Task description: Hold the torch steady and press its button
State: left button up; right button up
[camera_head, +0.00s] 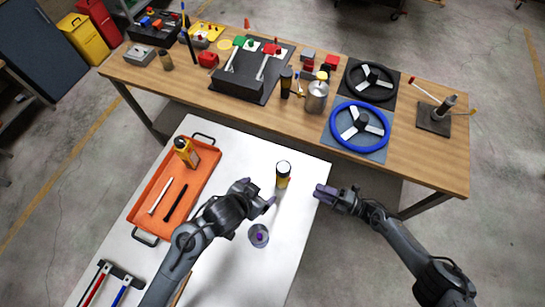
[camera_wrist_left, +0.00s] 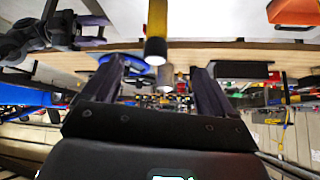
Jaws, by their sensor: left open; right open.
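The torch (camera_head: 283,174) stands upright on the white table near its right edge. It has a yellow body, a dark head and a pale top end. It also shows in the left wrist view (camera_wrist_left: 156,35), upside down, in line with the gap between the fingers. My left gripper (camera_head: 259,193) is open and empty, just left of the torch, its fingers apart and not visibly touching it. My right gripper (camera_head: 325,194) is to the right of the torch, past the table's edge, and holds nothing. The torch's button cannot be made out.
A round grey item (camera_head: 258,236) lies nearer me. Behind, a wooden bench (camera_head: 300,130) carries a blue steering wheel (camera_head: 337,118), a metal can (camera_head: 317,97) and several parts.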

pick_arm(q)
jog(key=w+d+m+g+h, duration=0.1)
jog(key=w+d+m+h, duration=0.2)
jog(key=w+d+m, duration=0.5)
jog(key=n+g+y, duration=0.2)
jog(key=g, duration=0.2)
send_near(282, 167)
jog(key=x, duration=1.1)
jog(key=shift+d, duration=0.1)
jog(key=c, duration=1.3)
pick_arm(e)
grip_shut()
